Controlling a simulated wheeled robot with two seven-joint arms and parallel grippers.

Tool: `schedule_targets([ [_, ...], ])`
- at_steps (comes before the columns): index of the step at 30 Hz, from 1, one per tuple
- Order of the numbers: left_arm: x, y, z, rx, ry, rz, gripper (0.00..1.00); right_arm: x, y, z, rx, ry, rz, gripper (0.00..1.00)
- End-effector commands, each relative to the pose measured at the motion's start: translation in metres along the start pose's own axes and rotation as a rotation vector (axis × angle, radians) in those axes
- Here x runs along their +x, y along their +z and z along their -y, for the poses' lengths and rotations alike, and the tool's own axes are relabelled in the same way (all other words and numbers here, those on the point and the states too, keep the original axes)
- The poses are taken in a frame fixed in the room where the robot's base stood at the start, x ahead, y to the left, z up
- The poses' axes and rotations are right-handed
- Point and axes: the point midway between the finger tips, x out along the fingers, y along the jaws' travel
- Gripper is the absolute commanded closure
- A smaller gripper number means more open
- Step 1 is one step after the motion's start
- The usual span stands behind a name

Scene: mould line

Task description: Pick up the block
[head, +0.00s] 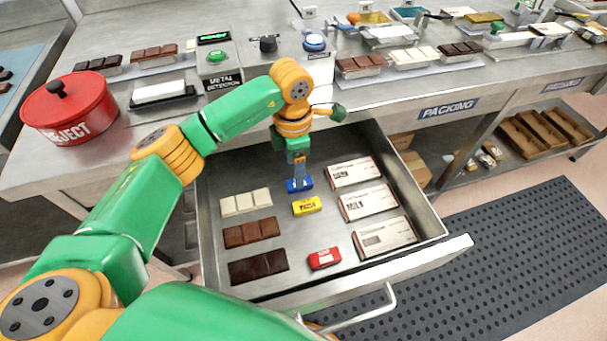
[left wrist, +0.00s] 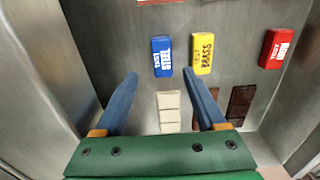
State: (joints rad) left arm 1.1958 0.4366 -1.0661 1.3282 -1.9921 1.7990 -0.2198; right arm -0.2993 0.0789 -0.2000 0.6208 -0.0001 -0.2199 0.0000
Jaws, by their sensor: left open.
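Three small labelled blocks lie in the open drawer. The blue block marked TEST STEEL (left wrist: 162,56) lies just beyond my left fingertips in the left wrist view, and it also shows in the head view (head: 299,185) at the gripper's lower end. The yellow block marked TEST BRASS (head: 307,206) lies beside it; it also shows in the left wrist view (left wrist: 203,54). The red block (head: 325,258) lies nearer the drawer front. My left gripper (left wrist: 159,74) points down into the drawer, open, with nothing held; whether its tips touch the blue block cannot be told. My right gripper is not in view.
The metal drawer (head: 215,275) has upright walls close around my left gripper. White (head: 246,202), milk (head: 250,233) and dark chocolate bars (head: 258,267) lie on its left, cartons (head: 368,203) on its right. A red reject bin (head: 70,108) stands on the bench.

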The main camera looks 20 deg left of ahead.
Motion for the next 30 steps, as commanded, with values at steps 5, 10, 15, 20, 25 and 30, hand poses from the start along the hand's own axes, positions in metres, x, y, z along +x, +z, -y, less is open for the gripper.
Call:
schedule_targets([
  [5,0.032,0.009,0.005,0.000,-0.004,-0.002,0.28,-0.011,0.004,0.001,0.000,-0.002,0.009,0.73],
  [10,0.047,0.009,0.004,0.001,-0.001,0.002,0.28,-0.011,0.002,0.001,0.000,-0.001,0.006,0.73],
  [15,0.047,0.009,0.004,0.001,0.000,0.002,0.36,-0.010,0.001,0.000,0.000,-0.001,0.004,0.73],
  [20,0.046,0.009,0.004,0.001,0.000,0.002,0.79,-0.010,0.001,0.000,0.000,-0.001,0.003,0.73],
  [25,0.046,0.009,0.004,0.001,0.000,0.002,1.00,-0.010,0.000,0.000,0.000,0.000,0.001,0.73],
  [30,0.046,0.009,0.004,0.001,0.000,0.002,1.00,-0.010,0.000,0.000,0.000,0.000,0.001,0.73],
])
